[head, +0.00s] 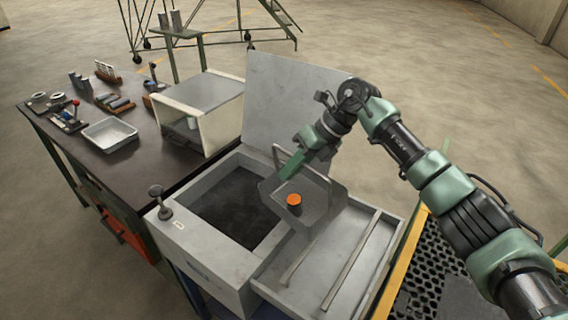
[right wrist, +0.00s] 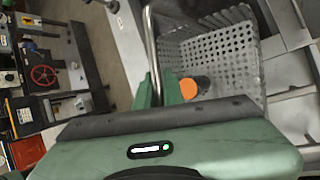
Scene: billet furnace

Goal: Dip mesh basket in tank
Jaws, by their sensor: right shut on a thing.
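The mesh basket (head: 316,205) hangs from its handle in my right gripper (head: 296,160), above the right part of the tank and its drain shelf. An orange round piece (head: 294,199) lies in the basket. In the right wrist view the perforated basket wall (right wrist: 225,62) and the orange piece (right wrist: 189,88) show beyond the gripper, with the metal handle bar (right wrist: 152,50) at the fingers. The tank (head: 213,262) is a grey box with a dark open basin (head: 236,203) to the left of the basket; its lid (head: 290,95) stands raised behind. My left gripper is not in view.
A dark workbench (head: 60,131) stands at the left with a white tray (head: 109,134), a clear-sided box (head: 203,105) and small tools. A ribbed drain shelf (head: 335,262) lies right of the basin. A knob (head: 156,190) rises at the tank's left edge.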

